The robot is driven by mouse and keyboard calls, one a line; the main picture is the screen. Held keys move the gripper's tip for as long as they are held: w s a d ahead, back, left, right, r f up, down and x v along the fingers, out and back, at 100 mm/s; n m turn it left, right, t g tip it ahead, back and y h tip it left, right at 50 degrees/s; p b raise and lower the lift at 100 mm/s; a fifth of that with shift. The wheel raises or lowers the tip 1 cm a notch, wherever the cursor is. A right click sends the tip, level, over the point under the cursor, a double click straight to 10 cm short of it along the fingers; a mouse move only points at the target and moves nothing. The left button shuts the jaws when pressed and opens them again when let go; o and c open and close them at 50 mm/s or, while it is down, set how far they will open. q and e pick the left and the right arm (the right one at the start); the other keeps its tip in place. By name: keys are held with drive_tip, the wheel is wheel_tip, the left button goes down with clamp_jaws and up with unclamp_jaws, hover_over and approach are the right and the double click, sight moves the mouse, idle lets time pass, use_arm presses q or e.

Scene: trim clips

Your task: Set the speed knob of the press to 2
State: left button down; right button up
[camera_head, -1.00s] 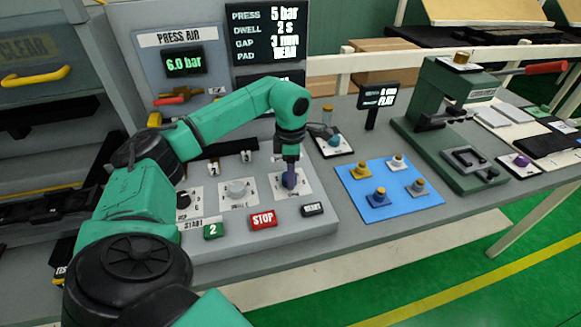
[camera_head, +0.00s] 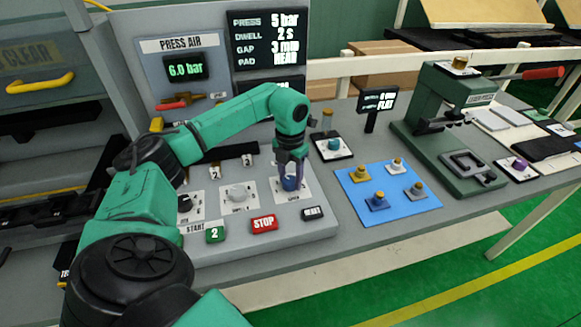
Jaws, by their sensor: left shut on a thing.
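The press's control panel (camera_head: 262,208) carries a row of three knobs on white plates. My right gripper is not in view.
A green button marked 2 (camera_head: 214,234), a red STOP button (camera_head: 264,223) and a black RESET button (camera_head: 312,213) line the panel's front. The display (camera_head: 268,38) reads 5 bar, 2 s, 3 mm.

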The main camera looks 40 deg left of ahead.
sight(291, 178)
use_arm(q)
drive_tip(key=shift+w+a+r+n, duration=0.1)
drive_tip(key=shift+n, duration=0.85)
drive_tip(key=shift+a+r+n, duration=0.1)
drive_tip(key=shift+n, duration=0.85)
drive_tip(key=shift+c, duration=2.4)
unclamp_jaws()
drive_tip(key=shift+o, duration=0.9)
drive_tip(key=shift+d+f, duration=0.1)
wheel_tip(291, 178, up, 8)
drive_tip(key=shift+f+b, duration=0.15)
drive_tip(key=shift+b, duration=0.35)
wheel_tip(291, 178, up, 7)
drive_tip(key=p, duration=0.2)
